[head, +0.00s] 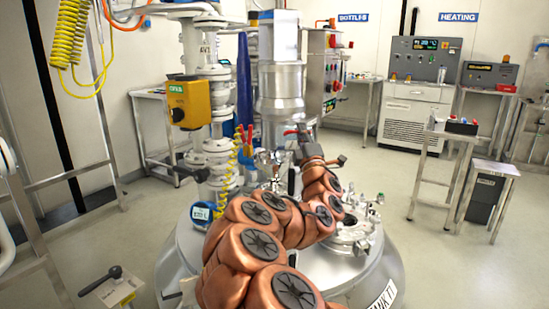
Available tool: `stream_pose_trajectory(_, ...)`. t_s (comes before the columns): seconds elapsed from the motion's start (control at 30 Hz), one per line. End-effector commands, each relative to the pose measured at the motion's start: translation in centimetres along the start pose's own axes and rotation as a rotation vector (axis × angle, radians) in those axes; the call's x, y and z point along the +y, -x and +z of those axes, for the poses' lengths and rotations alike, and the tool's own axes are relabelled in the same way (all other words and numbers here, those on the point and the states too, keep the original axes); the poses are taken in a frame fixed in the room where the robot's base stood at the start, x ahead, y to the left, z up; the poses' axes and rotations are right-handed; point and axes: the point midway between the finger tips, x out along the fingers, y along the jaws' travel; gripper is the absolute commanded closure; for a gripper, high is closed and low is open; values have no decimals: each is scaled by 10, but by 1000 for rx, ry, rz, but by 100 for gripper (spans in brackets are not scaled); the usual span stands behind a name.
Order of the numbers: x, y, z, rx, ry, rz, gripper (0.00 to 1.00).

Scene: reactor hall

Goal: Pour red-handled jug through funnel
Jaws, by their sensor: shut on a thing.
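My gripper (306,147) is small and dark at the far end of my copper-coloured arm, above the back of the tank lid. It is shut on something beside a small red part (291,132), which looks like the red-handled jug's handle. The jug's body is mostly hidden or too small to make out, so I cannot tell its tilt. The steel tank (375,275) stands below, partly hidden by my arm. A round port (350,234) with fittings shows on its lid to the right of my arm. I cannot make out the funnel clearly.
A valve column with a yellow box (188,101) stands left of the gripper. A large steel column (281,90) and a control panel (327,75) stand behind. A small side table (450,133) is at right. Open floor (385,170) lies between it and the tank.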

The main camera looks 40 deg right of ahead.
Motion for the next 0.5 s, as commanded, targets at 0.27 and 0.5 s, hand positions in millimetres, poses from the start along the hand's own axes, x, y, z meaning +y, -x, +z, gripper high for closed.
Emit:
stream_pose_trajectory(0.27, 1, -1, -1, 10, 20, 3, 100)
stream_pose_trajectory(0.5, 2, -1, -3, 20, 38, 6, 100)
